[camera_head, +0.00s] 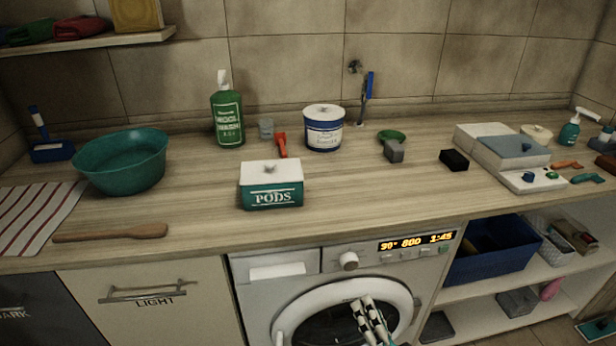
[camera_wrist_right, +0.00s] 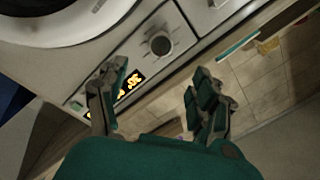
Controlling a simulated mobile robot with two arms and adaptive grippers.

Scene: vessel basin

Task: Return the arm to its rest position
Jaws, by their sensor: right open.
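My right gripper (camera_head: 372,322) is low in the head view, in front of the washing machine's round door (camera_head: 290,318). In the right wrist view the same gripper (camera_wrist_right: 160,105) has its two fingers spread wide with nothing between them. Past the fingers, the wrist view shows the machine's control knob (camera_wrist_right: 161,44) and lit display (camera_wrist_right: 130,84). I see no contact between the fingers and the machine. My left gripper is in neither view.
The wooden counter (camera_head: 350,200) runs above the machine. It holds a teal basin (camera_head: 122,162), a PODS box (camera_head: 271,196), a green bottle (camera_head: 227,115) and a white-and-blue tub (camera_head: 324,132). A blue basket (camera_head: 490,262) sits on the shelf at the right.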

